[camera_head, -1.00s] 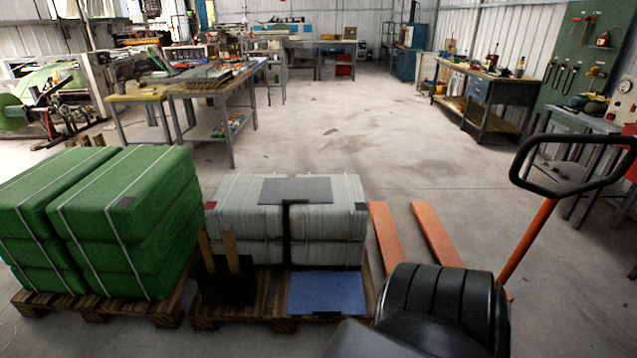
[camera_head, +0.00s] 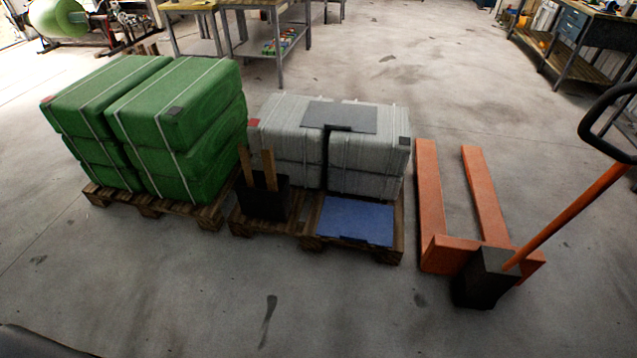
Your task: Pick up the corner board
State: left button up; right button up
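Two tan upright strips, which look like corner boards (camera_head: 270,170), stand side by side in a black box (camera_head: 264,203). Neither of my grippers is in view.
Grey strapped bales (camera_head: 366,152) with a dark grey sheet (camera_head: 340,116) on top stand behind the box. A blue sheet (camera_head: 356,221) lies to its right. Green bales (camera_head: 180,115) stand left, and an orange pallet jack (camera_head: 432,200) stands right. The front floor is clear.

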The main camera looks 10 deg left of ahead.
aim_at(268, 157)
jog(key=z, duration=0.05)
jog(key=i, duration=0.85)
